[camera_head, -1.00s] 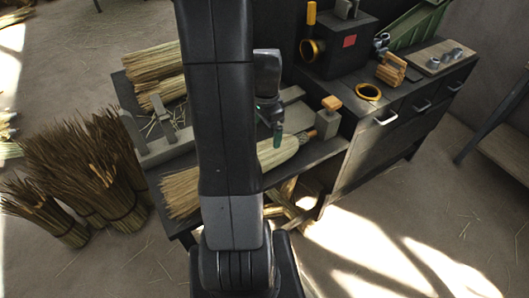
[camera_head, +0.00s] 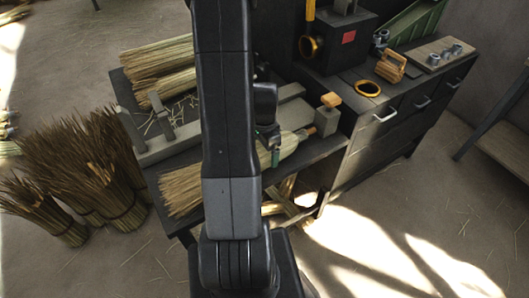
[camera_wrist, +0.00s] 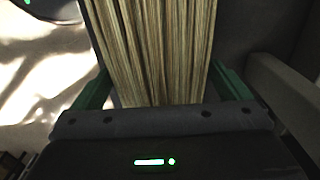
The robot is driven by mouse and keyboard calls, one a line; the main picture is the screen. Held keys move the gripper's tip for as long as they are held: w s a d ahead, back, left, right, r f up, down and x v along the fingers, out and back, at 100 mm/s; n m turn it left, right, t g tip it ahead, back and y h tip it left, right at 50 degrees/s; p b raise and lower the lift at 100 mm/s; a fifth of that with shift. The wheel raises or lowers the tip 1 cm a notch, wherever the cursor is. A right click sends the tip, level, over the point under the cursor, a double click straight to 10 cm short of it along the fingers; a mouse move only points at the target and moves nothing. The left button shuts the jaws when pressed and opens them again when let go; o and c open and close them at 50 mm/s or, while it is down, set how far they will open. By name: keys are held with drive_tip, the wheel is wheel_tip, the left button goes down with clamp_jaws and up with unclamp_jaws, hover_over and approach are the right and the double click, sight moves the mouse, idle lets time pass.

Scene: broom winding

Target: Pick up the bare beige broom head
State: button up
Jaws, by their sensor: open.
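The beige broom head (camera_head: 181,188) lies on the dark workbench, its straw fanned to the lower left and its narrow end pointing right, towards a small block with an orange top. My arm hides its middle in the head view. My gripper (camera_head: 272,150) is over the broom head, with a green fingertip showing. In the wrist view the pale straw (camera_wrist: 160,45) runs between the two green fingers of my open gripper (camera_wrist: 160,88). A gap shows on the left side; the right finger is close to the straw. I cannot tell whether it touches.
Straw bundles (camera_head: 155,62) lie at the bench's back left, behind a grey rail (camera_head: 165,150). The orange-topped block (camera_head: 328,112) stands beside the narrow end. Brown bundles (camera_head: 90,170) stand on the floor at left. A drawer cabinet (camera_head: 385,118) carries a yellow ring (camera_head: 368,89).

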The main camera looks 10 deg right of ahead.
drive_tip(key=shift+c, duration=0.5)
drive_tip(key=shift+r, duration=0.1)
drive_tip(key=c, duration=1.3)
